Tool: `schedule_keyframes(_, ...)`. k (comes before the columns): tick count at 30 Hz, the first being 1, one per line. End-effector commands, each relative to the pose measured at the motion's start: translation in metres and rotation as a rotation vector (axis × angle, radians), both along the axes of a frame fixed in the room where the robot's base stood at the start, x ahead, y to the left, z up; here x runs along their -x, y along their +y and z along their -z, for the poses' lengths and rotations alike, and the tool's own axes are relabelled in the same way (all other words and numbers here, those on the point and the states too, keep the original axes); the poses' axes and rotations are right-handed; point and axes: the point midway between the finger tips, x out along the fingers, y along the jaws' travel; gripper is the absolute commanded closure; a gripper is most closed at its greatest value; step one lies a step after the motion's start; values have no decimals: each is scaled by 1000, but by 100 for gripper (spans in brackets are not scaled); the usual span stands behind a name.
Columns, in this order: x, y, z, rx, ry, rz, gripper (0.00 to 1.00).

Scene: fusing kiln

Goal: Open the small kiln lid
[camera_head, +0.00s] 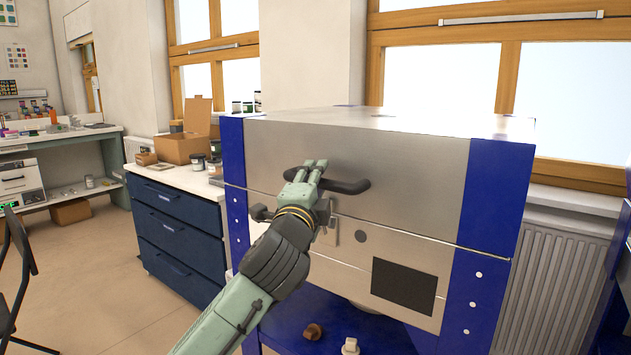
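The kiln lid (420,170) is the brushed-metal upper part of a box-shaped kiln with blue corner panels. It lies level and closed on the kiln body (342,262), with a thin seam between them. A dark bar handle (350,187) sits on the lid's front face. My gripper (312,165) is at the left half of this handle, its two green fingers side by side, pointing up and overlapping the bar. The fingers hide part of the handle. I cannot tell whether they grip it or only lie in front of it.
The kiln stands on a blue stand (390,335) with small pieces on its lower shelf. A dark blue drawer cabinet (178,235) with a cardboard box (185,140) is to the left. A radiator (565,255) and windows are behind.

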Motion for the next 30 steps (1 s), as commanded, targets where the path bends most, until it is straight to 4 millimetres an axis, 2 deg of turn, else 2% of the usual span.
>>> schedule_keyframes(3,0,0,0,0,0,0,62)
schedule_keyframes(20,0,0,0,0,0,0,99)
schedule_keyframes(30,0,0,0,1,0,0,100)
